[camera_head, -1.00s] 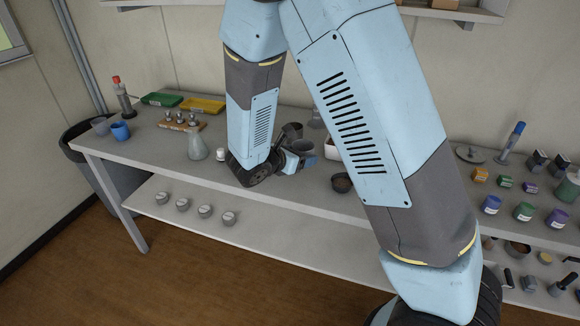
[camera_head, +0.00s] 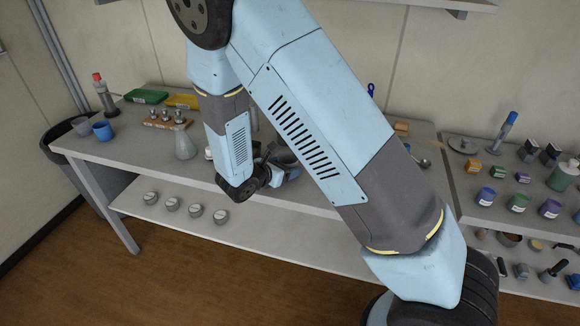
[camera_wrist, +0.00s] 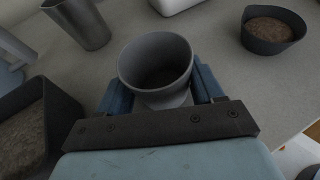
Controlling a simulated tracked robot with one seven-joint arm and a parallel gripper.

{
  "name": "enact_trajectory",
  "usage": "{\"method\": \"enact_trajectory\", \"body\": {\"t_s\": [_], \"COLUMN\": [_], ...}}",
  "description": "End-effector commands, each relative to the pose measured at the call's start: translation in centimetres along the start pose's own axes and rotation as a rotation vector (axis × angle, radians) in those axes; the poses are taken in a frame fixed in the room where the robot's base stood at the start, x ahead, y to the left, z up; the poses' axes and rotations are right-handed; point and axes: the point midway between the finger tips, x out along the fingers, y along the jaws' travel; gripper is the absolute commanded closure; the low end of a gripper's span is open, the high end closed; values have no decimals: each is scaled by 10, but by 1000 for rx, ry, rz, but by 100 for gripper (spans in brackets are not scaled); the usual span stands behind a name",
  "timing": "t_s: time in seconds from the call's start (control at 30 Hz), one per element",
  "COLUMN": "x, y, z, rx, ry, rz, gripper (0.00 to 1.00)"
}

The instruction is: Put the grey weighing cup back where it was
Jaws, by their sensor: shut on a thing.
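The grey weighing cup (camera_wrist: 157,62) is upright between the blue fingers of my gripper (camera_wrist: 163,90) in the wrist view. Its wide mouth faces the camera and its inside looks dark. My gripper is shut on it. In the head view my gripper (camera_head: 282,172) is over the front part of the bench (camera_head: 150,165), near the middle, and my arm largely hides the cup. I cannot tell whether the cup touches the bench top.
In the wrist view a grey tapered beaker (camera_wrist: 82,22) stands upper left, a dark bowl of soil (camera_wrist: 270,45) upper right, and a dark soil container (camera_wrist: 65,110) left. A glass flask (camera_head: 185,146) and a blue cup (camera_head: 103,131) stand on the bench's left part.

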Motion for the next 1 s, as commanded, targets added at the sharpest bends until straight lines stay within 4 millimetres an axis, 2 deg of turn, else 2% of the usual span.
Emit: {"method": "enact_trajectory", "body": {"t_s": [0.23, 0.27, 0.5, 0.83, 1.0], "x": [1, 1, 1, 0, -20], "y": [0, 0, 0, 0, 1], "z": [-1, -2, -1, 1, 0], "rx": [0, 0, 1, 1, 2], "ry": [0, 0, 0, 0, 2], "rz": [0, 0, 0, 0, 4], "gripper": [58, 33, 10, 8, 8]}}
